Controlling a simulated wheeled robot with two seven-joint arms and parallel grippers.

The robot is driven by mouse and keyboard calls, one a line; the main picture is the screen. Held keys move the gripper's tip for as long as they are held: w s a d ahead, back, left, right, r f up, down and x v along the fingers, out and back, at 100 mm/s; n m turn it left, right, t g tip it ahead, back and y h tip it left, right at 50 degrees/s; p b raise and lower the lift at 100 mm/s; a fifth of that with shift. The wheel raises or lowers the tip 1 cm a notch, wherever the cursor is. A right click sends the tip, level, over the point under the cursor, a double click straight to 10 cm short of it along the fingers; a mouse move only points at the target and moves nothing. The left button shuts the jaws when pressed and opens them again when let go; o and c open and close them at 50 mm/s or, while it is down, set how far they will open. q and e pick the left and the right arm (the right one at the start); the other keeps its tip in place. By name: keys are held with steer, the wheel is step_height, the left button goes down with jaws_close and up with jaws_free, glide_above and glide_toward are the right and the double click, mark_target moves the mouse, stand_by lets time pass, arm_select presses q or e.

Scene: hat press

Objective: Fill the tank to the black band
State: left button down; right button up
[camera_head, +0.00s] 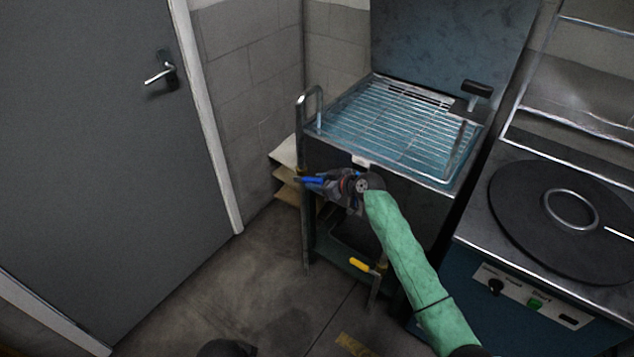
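The tank (467,172) is a dark steel basin with its lid (450,40) raised at the back. A wire rack (400,125) covers its top, with a bluish surface below; I cannot make out a black band or the water level. A bent steel pipe (312,93) stands at its left corner. A black handle (476,88) is at its back right. A yellow lever (359,264) sits low at the front. My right gripper (311,182), with blue fingertips pointing left, is in front of the tank's left side, near the pipe's lower part; its finger gap is unclear. My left gripper is out of view.
A press with a black round plate (520,225), a dark knob (495,286) and a green button (534,304) stands close on the right. A grey door (90,130) is at left. Shelves (287,172) stand behind the tank's left edge.

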steer(key=b+v, duration=0.1)
steer(key=v, duration=0.5)
steer(key=shift+f, duration=0.1)
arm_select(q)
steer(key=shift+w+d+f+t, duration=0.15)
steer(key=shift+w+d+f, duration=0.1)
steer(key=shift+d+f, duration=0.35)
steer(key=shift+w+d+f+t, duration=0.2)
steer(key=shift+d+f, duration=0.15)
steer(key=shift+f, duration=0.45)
arm_select(e)
steer(key=shift+s+d+r, duration=0.35)
steer(key=shift+s+d, duration=0.05)
steer(key=shift+d, duration=0.05)
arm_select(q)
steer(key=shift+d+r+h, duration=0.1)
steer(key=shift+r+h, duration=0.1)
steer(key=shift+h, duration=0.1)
